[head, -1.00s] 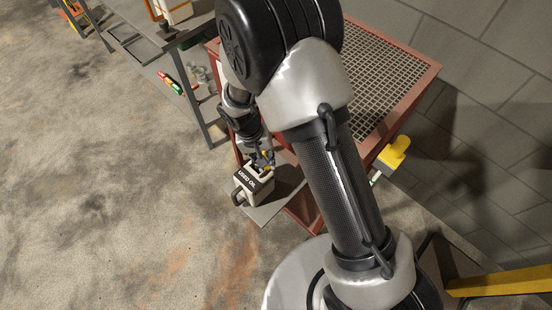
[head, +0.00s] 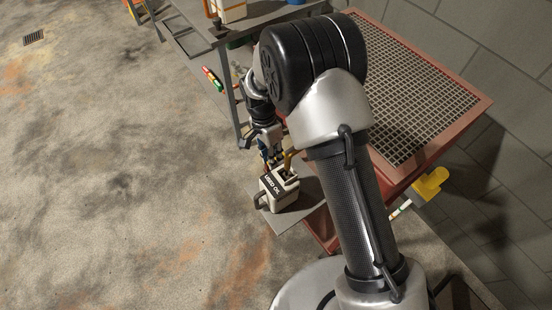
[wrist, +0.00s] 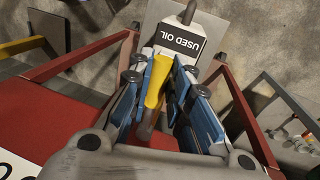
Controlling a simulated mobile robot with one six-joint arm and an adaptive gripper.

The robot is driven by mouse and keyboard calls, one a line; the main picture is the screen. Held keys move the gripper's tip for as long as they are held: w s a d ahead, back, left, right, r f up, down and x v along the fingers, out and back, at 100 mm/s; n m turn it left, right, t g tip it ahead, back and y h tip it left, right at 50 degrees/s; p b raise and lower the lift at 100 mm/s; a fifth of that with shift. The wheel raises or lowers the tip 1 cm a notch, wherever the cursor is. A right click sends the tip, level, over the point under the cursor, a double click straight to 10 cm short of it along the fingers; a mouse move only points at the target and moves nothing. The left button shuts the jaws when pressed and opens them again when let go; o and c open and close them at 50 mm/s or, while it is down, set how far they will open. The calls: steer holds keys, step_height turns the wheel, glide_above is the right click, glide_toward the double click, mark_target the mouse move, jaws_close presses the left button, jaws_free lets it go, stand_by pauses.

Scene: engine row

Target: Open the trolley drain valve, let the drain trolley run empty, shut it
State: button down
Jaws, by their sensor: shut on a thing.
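The drain trolley (head: 478,101) is a red frame with a grid top at the right of the head view. In the wrist view, the yellow handle of the trolley drain valve (wrist: 154,84) lies between the blue finger pads of my gripper (wrist: 158,80), which is shut on it. The handle also shows beside my gripper (head: 268,152) in the head view. A white can labelled USED OIL (head: 279,187) stands below the gripper on a grey plate (head: 312,192). My arm hides part of the trolley. I cannot see oil flowing or the level.
A grey bench (head: 230,33) stands at the upper left of the trolley. A red and green object (head: 212,77) lies near its legs. A yellow object (head: 430,184) sticks out at the trolley's right side, near the tiled wall. The floor at left is open.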

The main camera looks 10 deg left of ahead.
steer(key=shift+w+a+m, duration=0.2)
steer(key=shift+w+m, duration=0.05)
steer(key=shift+m, duration=0.15)
steer(key=c, duration=1.8)
jaws_free()
steer(key=shift+w, duration=0.1)
steer(key=shift+r, duration=0.1)
steer(key=r, duration=0.4)
steer(key=w+a+r, duration=0.1)
steer(key=r, duration=0.6)
steer(key=shift+w+a+r, duration=0.3)
steer(key=shift+r, duration=0.05)
